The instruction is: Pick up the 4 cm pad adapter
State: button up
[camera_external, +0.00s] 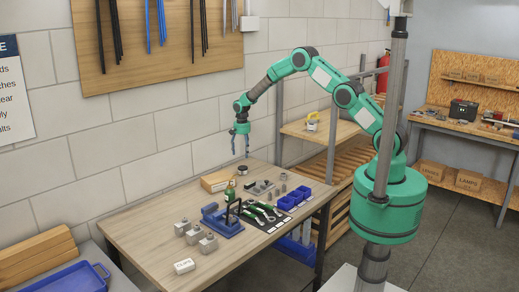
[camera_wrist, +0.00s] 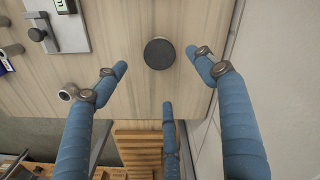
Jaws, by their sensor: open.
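My gripper (camera_external: 240,153) hangs above the back of the wooden workbench, fingers pointing down. In the wrist view its blue fingers (camera_wrist: 160,85) are spread and empty. A dark round disc (camera_wrist: 159,53) lies on the bench between and beyond the fingertips; it appears to be the black round item (camera_external: 242,170) near the wall. A small grey hollow cylinder (camera_wrist: 67,92) stands left of the fingers, close to the bench edge. More grey cylinders (camera_external: 283,188) stand near the bench's right end. No size marks are readable, so I cannot tell which piece is the 4 cm pad adapter.
A grey plate with a lever (camera_wrist: 57,27) lies left of the disc. The wall is close behind.

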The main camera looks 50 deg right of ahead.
aim_at(243, 167)
jog(key=shift+f, duration=3.15)
jog(key=shift+f, duration=0.15)
jog(key=shift+s+a+f+p, duration=0.1)
jog(key=shift+f+p, duration=0.25)
jog(key=shift+f, duration=0.9)
jog(key=shift+a+f+p, duration=0.1)
jog(key=shift+f+p, duration=0.25)
jog(key=shift+f, duration=0.85)
jog(key=c, duration=1.6)
jog(key=shift+r, duration=0.15)
